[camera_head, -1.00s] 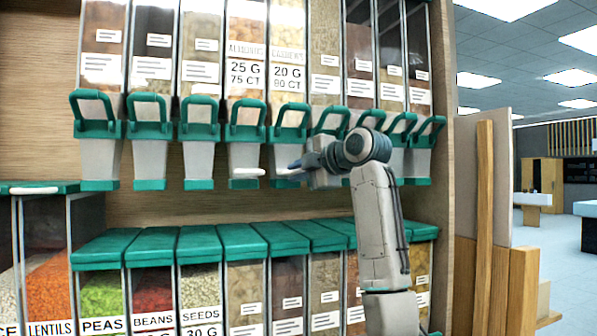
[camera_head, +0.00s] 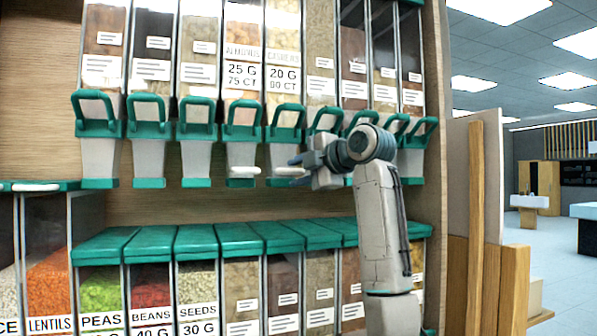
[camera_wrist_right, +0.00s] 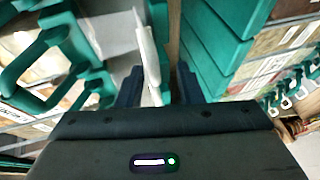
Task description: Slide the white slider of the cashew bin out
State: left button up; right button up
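The cashew bin (camera_head: 284,35) is a clear upper-row dispenser labelled 20 G, with a green handle and a pale spout. Its white slider (camera_head: 291,171) shows as a flat tab at the bottom of the spout. My right gripper (camera_head: 297,160) is at the slider's right end. In the right wrist view, the gripper (camera_wrist_right: 160,82) is open, its two dark fingers apart. The white slider (camera_wrist_right: 149,55) reaches into the space between them, nearer the left finger; I cannot tell whether it touches. My left gripper is not in view.
The almond bin (camera_head: 244,35) stands just left, with its own white slider (camera_head: 243,171). Other green-handled dispensers line both sides. Below is a row of green-lidded bins (camera_head: 183,240). The shelf's wooden side wall (camera_head: 435,190) is right of my arm. Open floor lies beyond.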

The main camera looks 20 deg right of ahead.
jog(key=shift+s+r, duration=0.15)
jog(key=shift+s+d, duration=0.1)
jog(key=b+v, duration=0.4)
jog(key=v, duration=0.6)
jog(key=shift+s+b, duration=0.3)
jog(key=shift+b, duration=0.1)
jog(key=shift+r, duration=0.1)
